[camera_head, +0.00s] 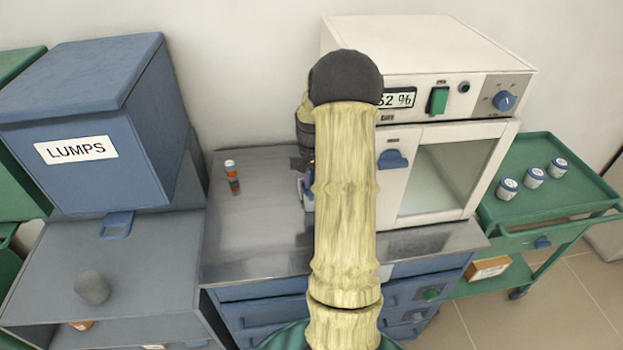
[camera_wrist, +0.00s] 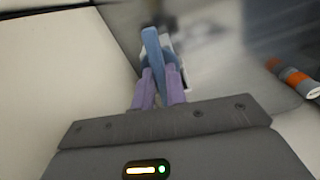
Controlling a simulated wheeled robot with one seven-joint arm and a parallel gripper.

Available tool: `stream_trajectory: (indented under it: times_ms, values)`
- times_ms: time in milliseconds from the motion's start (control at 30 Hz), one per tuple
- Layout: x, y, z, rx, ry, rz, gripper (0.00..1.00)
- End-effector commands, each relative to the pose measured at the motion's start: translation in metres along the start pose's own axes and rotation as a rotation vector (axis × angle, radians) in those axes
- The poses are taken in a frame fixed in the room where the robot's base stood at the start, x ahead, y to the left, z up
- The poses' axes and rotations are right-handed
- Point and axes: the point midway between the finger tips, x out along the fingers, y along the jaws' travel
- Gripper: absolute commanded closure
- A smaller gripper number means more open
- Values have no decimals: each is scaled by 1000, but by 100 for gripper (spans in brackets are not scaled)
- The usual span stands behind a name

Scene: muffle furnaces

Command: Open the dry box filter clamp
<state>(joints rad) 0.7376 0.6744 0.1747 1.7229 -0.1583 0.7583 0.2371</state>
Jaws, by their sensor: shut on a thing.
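The dry box (camera_head: 430,45) is a white cabinet with a percent display, a green switch and a glass door, standing on a metal bench top. The filter clamp's blue lever (camera_wrist: 154,50) shows upright in the wrist view, in front of a pale bracket. My gripper (camera_wrist: 160,82), with purple fingers, is shut on this lever, one finger on each side. In the head view my yellow-sleeved arm covers the dry box's left side, so the clamp and most of my gripper are hidden there.
A small orange bottle (camera_head: 232,176) stands on the bench top (camera_head: 255,235) left of my arm; it also shows in the wrist view (camera_wrist: 298,78). A blue LUMPS bin (camera_head: 90,120) is at left. A green cart (camera_head: 530,205) with three jars is at right.

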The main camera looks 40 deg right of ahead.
Motion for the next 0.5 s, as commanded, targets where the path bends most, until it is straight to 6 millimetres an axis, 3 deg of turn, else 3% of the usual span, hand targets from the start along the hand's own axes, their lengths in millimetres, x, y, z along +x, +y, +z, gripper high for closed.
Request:
stream_trajectory:
  times_ms: [500]
  values:
    - [-2, -1, -1, 459, 2, 2, 100]
